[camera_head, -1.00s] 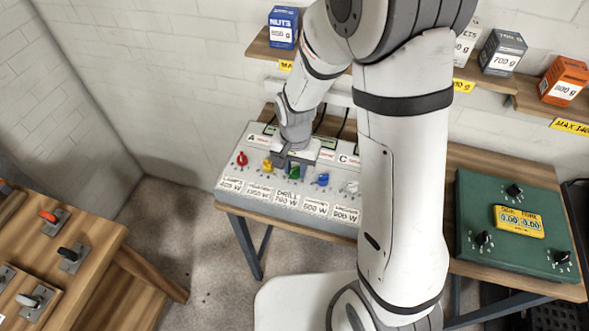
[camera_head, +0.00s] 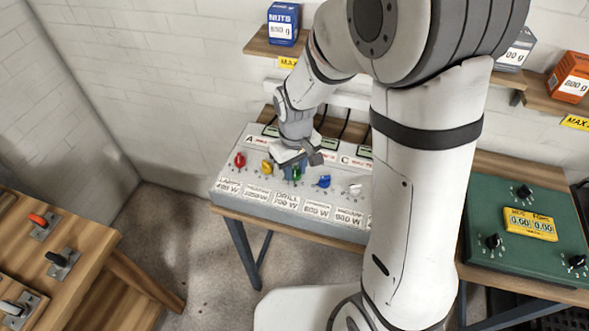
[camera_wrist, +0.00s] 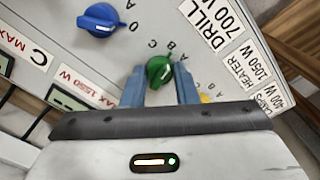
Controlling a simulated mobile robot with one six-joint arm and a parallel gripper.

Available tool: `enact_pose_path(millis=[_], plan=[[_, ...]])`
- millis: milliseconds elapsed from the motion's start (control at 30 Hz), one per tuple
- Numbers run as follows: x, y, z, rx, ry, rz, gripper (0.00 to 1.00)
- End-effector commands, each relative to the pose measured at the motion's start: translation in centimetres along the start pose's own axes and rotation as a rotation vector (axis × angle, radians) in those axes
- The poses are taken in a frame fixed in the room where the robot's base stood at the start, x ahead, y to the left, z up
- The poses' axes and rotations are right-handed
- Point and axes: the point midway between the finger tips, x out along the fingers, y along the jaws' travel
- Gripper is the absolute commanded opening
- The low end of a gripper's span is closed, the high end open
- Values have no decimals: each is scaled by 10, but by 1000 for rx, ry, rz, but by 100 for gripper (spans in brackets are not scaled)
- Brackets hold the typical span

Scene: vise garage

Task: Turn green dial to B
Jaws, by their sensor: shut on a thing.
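The green dial (camera_head: 296,173) is on the sloped grey panel (camera_head: 235,196), above the DRILL label (camera_head: 287,198). In the wrist view the green dial (camera_wrist: 158,71) sits between the two blue-grey fingertips of my gripper (camera_wrist: 160,80), which are shut on it. Letters A, B and C show around its far side.
A yellow dial (camera_head: 267,167) and a red dial (camera_head: 240,159) are to the left; a blue dial (camera_head: 323,181) and a white dial (camera_head: 355,190) are to the right. A green box (camera_head: 480,262) with black knobs stands right. A shelf (camera_head: 262,46) with boxes is above.

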Motion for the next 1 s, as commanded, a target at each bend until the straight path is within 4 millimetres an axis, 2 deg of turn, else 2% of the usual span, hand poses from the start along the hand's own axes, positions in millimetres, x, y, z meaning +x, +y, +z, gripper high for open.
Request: enact_pose_path(millis=[300,833,867,1000], plan=[[-1,0,-1,-118,4,1,4],[-1,0,-2,-140,4,2,4],[-1,0,-2,-140,5,2,27],[-1,0,-1,-140,3,1,39]])
